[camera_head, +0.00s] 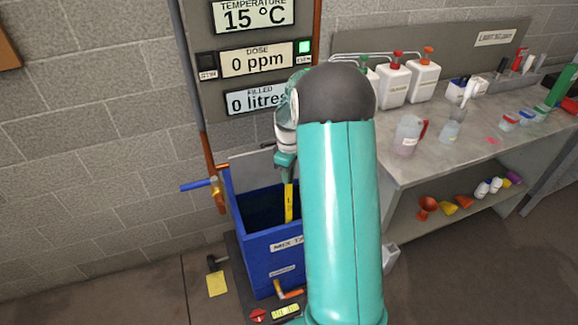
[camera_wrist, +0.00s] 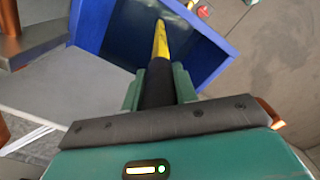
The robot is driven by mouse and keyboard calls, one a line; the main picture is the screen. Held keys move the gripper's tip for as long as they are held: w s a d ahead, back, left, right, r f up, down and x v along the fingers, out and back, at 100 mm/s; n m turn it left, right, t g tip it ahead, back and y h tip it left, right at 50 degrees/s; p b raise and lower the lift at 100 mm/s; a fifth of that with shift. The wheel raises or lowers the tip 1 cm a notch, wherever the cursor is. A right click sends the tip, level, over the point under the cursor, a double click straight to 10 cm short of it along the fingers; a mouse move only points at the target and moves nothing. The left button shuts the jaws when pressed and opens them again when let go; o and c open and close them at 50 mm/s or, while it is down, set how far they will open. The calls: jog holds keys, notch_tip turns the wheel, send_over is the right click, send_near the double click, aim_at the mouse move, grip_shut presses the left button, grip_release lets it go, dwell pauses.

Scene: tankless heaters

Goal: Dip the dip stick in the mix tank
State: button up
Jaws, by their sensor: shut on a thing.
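The dip stick (camera_head: 289,203) is a yellow strip with dark markings, hanging down from my gripper into the opening of the mix tank. The mix tank (camera_head: 258,247) is an open blue box with a white label, partly hidden by my teal arm. My gripper (camera_head: 285,170) is above the tank, shut on the stick. In the wrist view, the stick (camera_wrist: 160,45) has a dark handle between the teal fingers of my gripper (camera_wrist: 158,88), and its yellow end points into the blue tank (camera_wrist: 95,22). I cannot tell whether the tip touches the tank floor.
A grey panel with displays reading 15 °C, 0 ppm and 0 litres (camera_head: 254,103) hangs above the tank. A pipe with a blue-handled valve (camera_head: 200,185) is at its left. A bench (camera_head: 400,168) with bottles and jugs stands at right. A yellow tag (camera_head: 218,284) lies on the floor.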

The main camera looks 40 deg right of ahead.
aim_at(289, 187)
jog(key=shift+f, duration=3.55)
